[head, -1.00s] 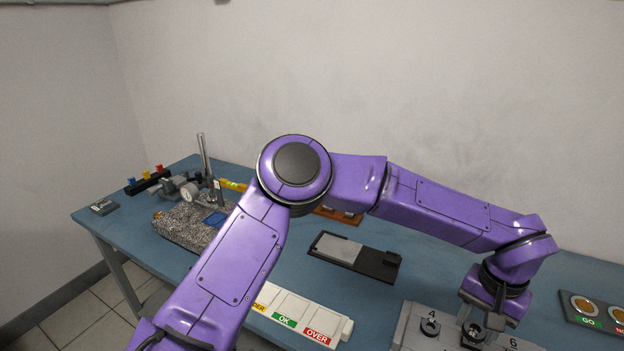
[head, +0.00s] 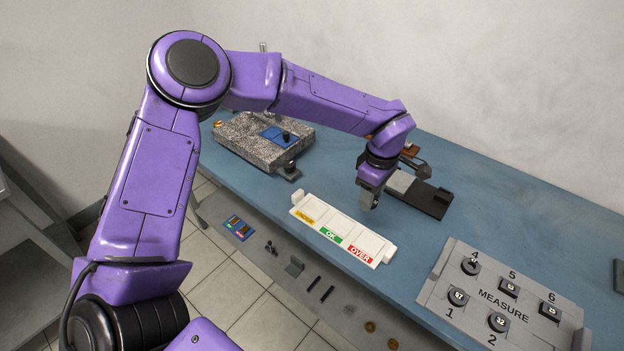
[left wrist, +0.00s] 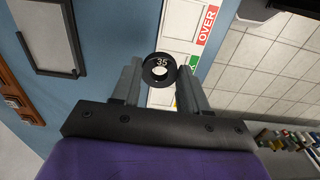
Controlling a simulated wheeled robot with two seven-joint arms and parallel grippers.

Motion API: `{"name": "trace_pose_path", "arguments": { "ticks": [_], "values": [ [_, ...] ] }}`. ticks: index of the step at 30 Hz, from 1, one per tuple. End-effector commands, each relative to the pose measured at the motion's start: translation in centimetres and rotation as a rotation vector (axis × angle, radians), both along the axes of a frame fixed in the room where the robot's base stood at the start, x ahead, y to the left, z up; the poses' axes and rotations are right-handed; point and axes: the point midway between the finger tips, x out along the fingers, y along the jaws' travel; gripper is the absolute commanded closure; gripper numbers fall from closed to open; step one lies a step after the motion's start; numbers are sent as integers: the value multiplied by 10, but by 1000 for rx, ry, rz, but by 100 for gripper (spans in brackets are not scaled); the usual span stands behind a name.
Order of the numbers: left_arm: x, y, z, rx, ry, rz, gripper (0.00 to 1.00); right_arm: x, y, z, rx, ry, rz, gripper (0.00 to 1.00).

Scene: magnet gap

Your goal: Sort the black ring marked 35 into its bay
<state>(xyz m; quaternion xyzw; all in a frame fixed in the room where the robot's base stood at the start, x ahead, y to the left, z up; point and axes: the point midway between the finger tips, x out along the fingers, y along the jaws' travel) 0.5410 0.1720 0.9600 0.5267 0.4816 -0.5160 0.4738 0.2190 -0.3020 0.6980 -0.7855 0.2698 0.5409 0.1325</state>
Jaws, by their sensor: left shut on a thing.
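The black ring marked 35 (left wrist: 159,68) shows in the left wrist view between the two fingertips, its number facing the camera. My left gripper (left wrist: 157,84) is shut on it. In the head view this gripper (head: 369,202) points down beside the back edge of the white bay tray (head: 345,232), near its right half. The tray has bays labelled yellow (UNDER), green OK and red OVER; no ring shows in them. The OVER label (left wrist: 207,25) also shows in the wrist view. In the head view the held ring is hard to make out. My right gripper is out of view.
A grey MEASURE board (head: 490,300) with several numbered black rings lies at the right. A black plate with a grey pad (head: 425,198) lies behind the gripper. A granite block (head: 255,140) stands at the far left.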

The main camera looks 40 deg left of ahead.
Motion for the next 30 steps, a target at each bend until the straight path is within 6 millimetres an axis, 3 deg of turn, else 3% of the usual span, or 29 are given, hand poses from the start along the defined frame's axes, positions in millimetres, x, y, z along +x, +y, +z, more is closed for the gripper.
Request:
{"name": "trace_pose_path", "arguments": {
  "ticks": [9,15,21,30],
  "values": [
    [-5,86,-20,-8,-15,1192,88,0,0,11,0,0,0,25],
    [-14,127,-32,-13,-16,1822,88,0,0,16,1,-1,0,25],
    [-18,144,-37,-16,-16,2091,88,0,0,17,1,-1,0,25],
    [-19,144,-38,-16,-15,2106,88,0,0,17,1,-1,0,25]
  ]
}}
